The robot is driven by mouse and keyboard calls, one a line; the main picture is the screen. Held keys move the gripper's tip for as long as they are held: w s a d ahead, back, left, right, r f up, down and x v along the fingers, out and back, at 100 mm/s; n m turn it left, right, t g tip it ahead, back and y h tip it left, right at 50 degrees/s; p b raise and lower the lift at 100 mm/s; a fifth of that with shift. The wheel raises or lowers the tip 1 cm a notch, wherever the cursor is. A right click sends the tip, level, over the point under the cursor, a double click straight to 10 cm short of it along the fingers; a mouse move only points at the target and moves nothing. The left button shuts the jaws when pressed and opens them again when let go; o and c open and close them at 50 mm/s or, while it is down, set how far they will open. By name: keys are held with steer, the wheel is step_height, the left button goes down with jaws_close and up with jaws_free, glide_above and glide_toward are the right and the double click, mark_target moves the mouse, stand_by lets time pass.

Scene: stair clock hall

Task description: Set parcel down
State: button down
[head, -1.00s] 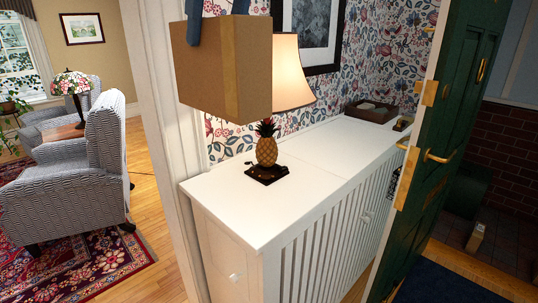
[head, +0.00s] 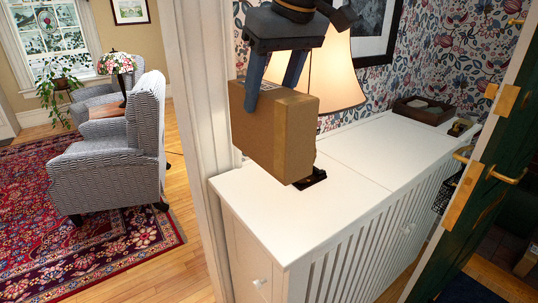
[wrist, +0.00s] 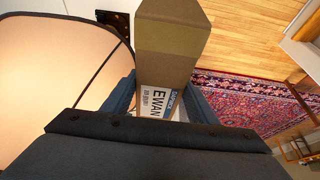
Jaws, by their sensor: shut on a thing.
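The parcel (head: 273,127) is a brown cardboard box with a tan tape strip. My gripper (head: 277,82) is shut on its upper part, with one blue finger on each side. In the head view the parcel hangs over the near left part of the white cabinet top (head: 262,197), in front of the lamp. I cannot tell how far its lower edge is above the top. In the wrist view the parcel (wrist: 172,42) sits between my fingers, and a white printed label shows on it.
A lit lamp (head: 338,72) stands close behind the parcel, its base mostly hidden. A dark tray (head: 422,110) lies at the cabinet's far end. The middle and front of the top are clear. The open green door (head: 487,190) stands at the right, armchairs (head: 115,150) at the left.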

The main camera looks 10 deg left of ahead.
mark_target(270, 159)
step_height(270, 159, down, 14)
steer(key=shift+f+p, duration=0.1)
steer(key=shift+p, duration=0.8)
steer(key=shift+f, duration=0.15)
steer(key=c, duration=0.7)
jaws_free()
